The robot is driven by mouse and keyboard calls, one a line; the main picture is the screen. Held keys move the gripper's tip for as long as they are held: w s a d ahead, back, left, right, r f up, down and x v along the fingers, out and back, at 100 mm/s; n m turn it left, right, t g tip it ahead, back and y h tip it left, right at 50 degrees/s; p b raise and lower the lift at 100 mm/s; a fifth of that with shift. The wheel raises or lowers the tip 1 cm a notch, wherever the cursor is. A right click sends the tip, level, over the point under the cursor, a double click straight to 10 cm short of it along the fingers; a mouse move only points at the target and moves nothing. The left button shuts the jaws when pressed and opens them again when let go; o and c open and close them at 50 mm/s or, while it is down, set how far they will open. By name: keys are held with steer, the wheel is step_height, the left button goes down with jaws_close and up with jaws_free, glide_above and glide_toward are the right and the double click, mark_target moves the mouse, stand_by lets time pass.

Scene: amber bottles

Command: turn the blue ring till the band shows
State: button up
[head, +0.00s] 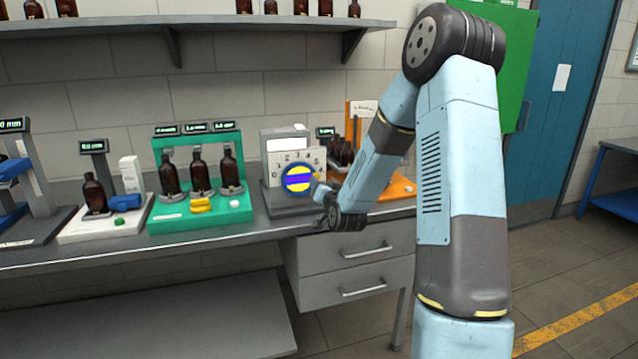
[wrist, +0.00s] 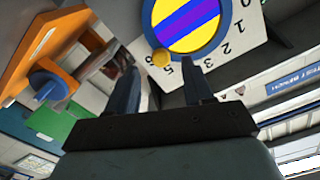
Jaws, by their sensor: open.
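The blue ring (head: 283,180) surrounds a yellow disc crossed by a purple-blue band (head: 298,179), on a white numbered dial plate (head: 312,156) in the head view. In the wrist view the blue ring (wrist: 228,38) is at the top, partly cut off, with the band (wrist: 190,24) slanting across the yellow disc. A yellow knob (wrist: 161,57) sits on the ring's edge near the numbers 5 and 6. My gripper (wrist: 160,82) is open, its two fingers apart just below the knob.
A green stand (head: 200,215) with several amber bottles is left of the dial. An orange tray (head: 392,188) with dark bottles lies right, behind my arm. Bench drawers (head: 350,262) are below, and a shelf (head: 180,24) with bottles runs above. Free floor lies right.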

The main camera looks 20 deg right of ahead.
steer(key=s, duration=1)
steer(key=s+a+r+n+g, duration=0.4)
steer(key=s+r+g, duration=0.3)
steer(key=s+r, duration=0.3)
steer(key=s+r+g, duration=0.2)
steer(key=s, duration=0.9)
steer(key=s+r+n+g, duration=0.1)
steer(key=s+r+g, duration=0.1)
steer(key=s, duration=1)
steer(key=shift+s+a+g, duration=0.3)
steer(key=shift+a+g, duration=0.15)
steer(key=shift+g, duration=0.25)
steer(key=shift+c, duration=0.8)
